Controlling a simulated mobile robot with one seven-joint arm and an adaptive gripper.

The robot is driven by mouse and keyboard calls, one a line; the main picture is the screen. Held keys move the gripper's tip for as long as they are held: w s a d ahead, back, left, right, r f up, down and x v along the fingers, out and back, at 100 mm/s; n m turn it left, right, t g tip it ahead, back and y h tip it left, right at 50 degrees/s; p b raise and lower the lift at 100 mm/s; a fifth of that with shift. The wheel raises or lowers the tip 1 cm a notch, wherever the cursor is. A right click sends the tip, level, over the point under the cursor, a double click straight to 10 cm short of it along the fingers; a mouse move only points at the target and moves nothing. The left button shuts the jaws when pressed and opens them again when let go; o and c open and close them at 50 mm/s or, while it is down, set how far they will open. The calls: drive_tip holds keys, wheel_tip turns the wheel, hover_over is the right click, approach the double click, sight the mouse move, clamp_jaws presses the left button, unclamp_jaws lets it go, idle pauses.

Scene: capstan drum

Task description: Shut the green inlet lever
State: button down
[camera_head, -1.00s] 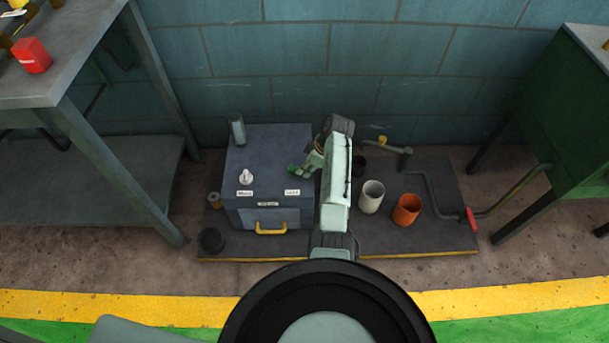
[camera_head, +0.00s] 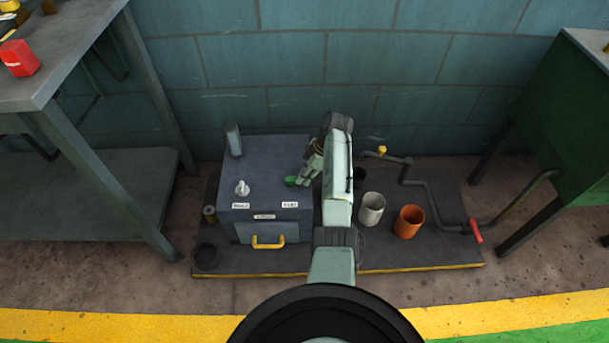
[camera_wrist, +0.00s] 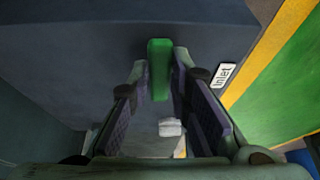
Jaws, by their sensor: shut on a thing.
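The green inlet lever (camera_head: 292,181) stands on top of the dark blue-grey box (camera_head: 270,160), near its right side. In the wrist view the green lever (camera_wrist: 158,70) is a flat upright bar between my fingertips. My gripper (camera_head: 303,174) reaches over the box from the right and is shut on the lever; the wrist view shows its two fingers (camera_wrist: 160,78) on either side of it. A white label reading "Inlet" (camera_wrist: 224,76) lies beside the lever. My arm hides part of the box's right edge.
A white knob (camera_head: 242,188) and a grey upright cylinder (camera_head: 234,139) stand on the box, left of the lever. A yellow handle (camera_head: 268,242) is on its front. To the right stand a white cup (camera_head: 372,208), an orange cup (camera_head: 409,222) and a pipe with a red handle (camera_head: 475,231).

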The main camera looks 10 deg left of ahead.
drive_tip(key=c, duration=1.5)
unclamp_jaws()
drive_tip(key=v, duration=1.2)
drive_tip(key=shift+w+a, duration=0.1)
